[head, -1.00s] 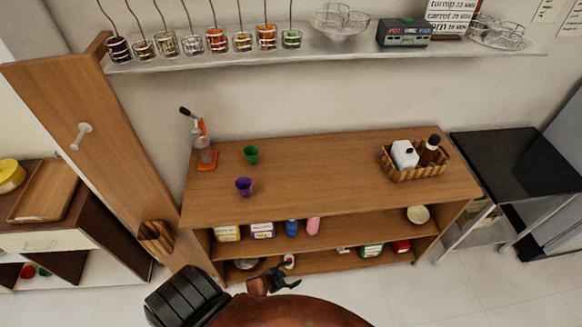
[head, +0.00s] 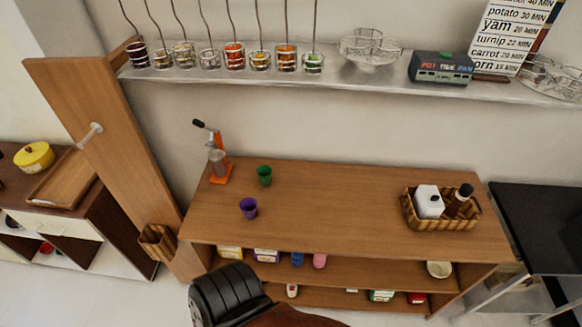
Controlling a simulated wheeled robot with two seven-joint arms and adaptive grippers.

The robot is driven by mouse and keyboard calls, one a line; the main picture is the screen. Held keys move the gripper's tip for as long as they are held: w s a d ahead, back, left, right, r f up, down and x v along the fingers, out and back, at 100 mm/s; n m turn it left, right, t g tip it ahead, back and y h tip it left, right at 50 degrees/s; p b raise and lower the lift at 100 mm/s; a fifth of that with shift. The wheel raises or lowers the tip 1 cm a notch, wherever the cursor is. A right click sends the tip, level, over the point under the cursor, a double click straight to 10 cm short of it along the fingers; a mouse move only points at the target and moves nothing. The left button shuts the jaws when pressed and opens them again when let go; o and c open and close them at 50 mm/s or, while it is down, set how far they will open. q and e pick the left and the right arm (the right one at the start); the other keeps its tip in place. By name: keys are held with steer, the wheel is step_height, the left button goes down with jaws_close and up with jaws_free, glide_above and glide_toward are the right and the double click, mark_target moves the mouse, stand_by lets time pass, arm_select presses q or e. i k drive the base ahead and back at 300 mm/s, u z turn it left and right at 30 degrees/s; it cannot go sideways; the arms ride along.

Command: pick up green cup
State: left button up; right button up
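The green cup (head: 264,175) stands upright on the wooden counter top, toward its left back part. A purple cup (head: 248,207) stands in front of it and slightly to the left. The green cup is fully visible, with nothing touching it. Neither of my grippers shows in the head view. Only a black ribbed part and a brown part of my own body show at the bottom edge, in front of the counter.
An orange and grey juicer (head: 219,167) stands just left of the green cup. A wicker basket (head: 440,211) with bottles is at the counter's right. The counter's middle is clear. A wall shelf (head: 330,83) with hanging jars runs above, and a tall wooden panel (head: 105,140) borders the left.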

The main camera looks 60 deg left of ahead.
mark_target(264, 172)
steer(key=i, duration=0.9)
steer(key=u, duration=2.8)
